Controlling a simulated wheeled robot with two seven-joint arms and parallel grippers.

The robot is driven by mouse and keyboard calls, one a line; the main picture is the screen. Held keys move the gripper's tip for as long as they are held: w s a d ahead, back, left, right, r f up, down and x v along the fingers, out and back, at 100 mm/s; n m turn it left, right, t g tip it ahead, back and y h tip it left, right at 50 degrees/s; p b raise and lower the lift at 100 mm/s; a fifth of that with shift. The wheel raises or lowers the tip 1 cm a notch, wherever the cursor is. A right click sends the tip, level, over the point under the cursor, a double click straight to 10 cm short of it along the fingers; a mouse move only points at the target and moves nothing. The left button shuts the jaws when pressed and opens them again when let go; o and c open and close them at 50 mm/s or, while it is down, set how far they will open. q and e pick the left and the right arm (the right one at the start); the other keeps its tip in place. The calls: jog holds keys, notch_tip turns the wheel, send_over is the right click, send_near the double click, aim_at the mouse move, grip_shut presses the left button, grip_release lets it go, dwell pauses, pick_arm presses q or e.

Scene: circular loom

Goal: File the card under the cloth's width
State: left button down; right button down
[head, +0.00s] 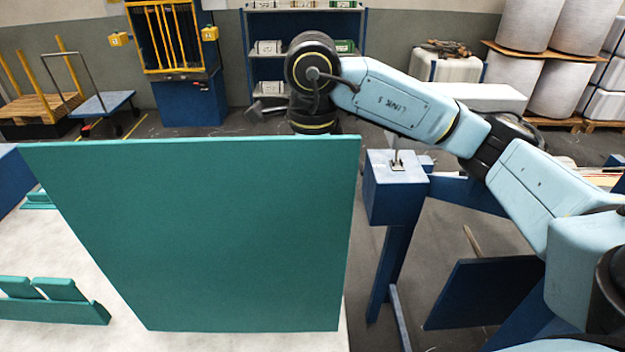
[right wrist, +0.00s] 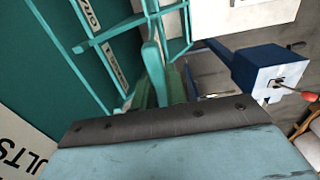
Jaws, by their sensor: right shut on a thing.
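A large teal board (head: 215,235) stands upright in the head view and hides my right gripper behind it. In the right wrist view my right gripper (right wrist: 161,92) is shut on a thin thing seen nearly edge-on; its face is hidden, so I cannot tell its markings. Just beyond the fingers is a teal rack (right wrist: 98,41) of thin bars, with a white lettered strip (right wrist: 93,22) running along it. I cannot tell whether the held thing touches the rack. No cloth can be made out. My left gripper is in neither view.
A blue post (head: 394,197) with a metal fitting on top stands right of the board; it also shows in the right wrist view (right wrist: 255,70). Low teal holders (head: 50,305) sit on the pale tabletop (head: 105,278) at left. Shelves and carts stand farther back.

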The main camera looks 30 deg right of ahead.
aim_at(312, 207)
jog(key=shift+f+b, duration=0.45)
jog(key=shift+f, duration=0.1)
jog(key=shift+f+b, duration=2.05)
jog(key=shift+f, duration=0.25)
jog(key=c, duration=1.3)
grip_release()
jog(key=shift+c, duration=0.2)
jog(key=shift+r, duration=0.6)
notch_tip(312, 207, up, 12)
jog(key=shift+r+p, duration=0.15)
jog(key=shift+p, duration=0.95)
